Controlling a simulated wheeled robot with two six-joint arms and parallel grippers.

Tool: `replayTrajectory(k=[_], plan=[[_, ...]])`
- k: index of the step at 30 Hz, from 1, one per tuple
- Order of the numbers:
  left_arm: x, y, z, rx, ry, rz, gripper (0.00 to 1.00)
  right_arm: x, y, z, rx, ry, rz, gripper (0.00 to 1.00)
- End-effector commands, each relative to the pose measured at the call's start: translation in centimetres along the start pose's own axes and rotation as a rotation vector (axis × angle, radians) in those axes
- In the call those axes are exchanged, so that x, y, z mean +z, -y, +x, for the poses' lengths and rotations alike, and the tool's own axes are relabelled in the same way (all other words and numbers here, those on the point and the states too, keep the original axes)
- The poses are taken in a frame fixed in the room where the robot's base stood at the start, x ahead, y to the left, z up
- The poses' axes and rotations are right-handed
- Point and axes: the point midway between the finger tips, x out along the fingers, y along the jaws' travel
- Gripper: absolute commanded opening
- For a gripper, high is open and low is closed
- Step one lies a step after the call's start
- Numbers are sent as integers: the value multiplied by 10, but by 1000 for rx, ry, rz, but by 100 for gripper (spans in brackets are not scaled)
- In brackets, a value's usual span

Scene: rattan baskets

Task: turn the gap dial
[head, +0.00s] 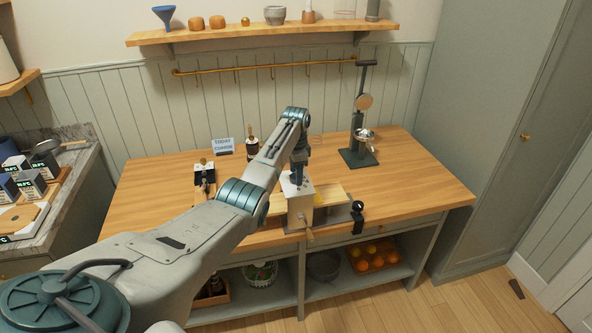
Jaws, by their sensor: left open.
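A cream box-shaped machine (300,205) stands near the front edge of the wooden worktop, with a wooden crank handle (308,235) on its front. My left arm reaches across from the lower left, and my left gripper (297,181) points down at the top of this machine. The gripper is open, and its fingertips are small and dark at the machine's top. I cannot tell whether they touch it. I cannot make out the gap dial; the gripper and arm cover part of the machine. My right gripper is not in view.
A black clamp with a round knob (358,207) sits right of the machine at the worktop edge. A dark green stand (362,158) stands at the back right. A small sign (223,145) and dark bottle (252,149) stand behind my arm. The worktop's right end is clear.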

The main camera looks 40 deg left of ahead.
Motion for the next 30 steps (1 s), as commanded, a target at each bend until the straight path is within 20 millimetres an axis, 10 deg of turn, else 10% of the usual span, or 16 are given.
replayTrajectory(k=[10,17,30], plan=[[0,0,5,0,0,0,59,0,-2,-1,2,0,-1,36],[0,0,5,0,0,0,15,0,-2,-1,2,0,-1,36],[0,0,3,1,0,-88,15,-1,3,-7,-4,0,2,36]])
